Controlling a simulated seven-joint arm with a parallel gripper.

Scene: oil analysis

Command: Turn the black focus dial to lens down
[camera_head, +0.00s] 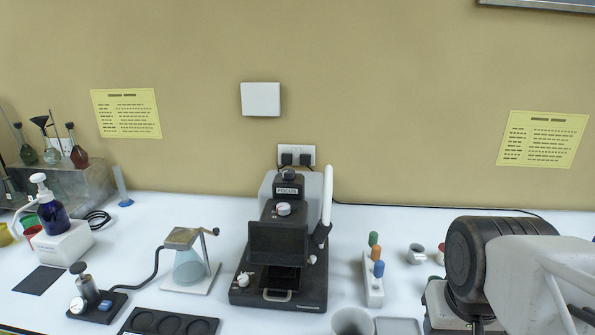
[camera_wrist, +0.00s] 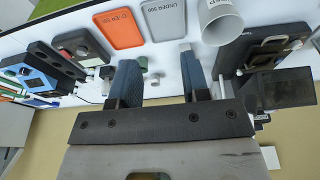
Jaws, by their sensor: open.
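The dark focus instrument (camera_head: 262,285) stands upright near the middle of the bench in the head view. A black knob (camera_head: 289,174) sits on its top, just above the white FOCUS label (camera_head: 287,190). A white dial (camera_head: 284,209) is below the label. Part of the instrument, with its dark panel (camera_wrist: 288,88), shows at the right of the wrist view; the black knob cannot be made out there. My gripper (camera_wrist: 157,65) is open and empty, to the side of the instrument and apart from it. In the head view my arm is at the right and its fingers are hidden.
A rack with coloured-top pieces (camera_head: 373,280) and a grey cup (camera_head: 351,321) stand right of the instrument. A white tube (camera_head: 327,195) rises at its right side. A flask stand (camera_head: 188,262) is to the left. An orange tray (camera_wrist: 119,29) and grey tray (camera_wrist: 165,18) lie in the wrist view.

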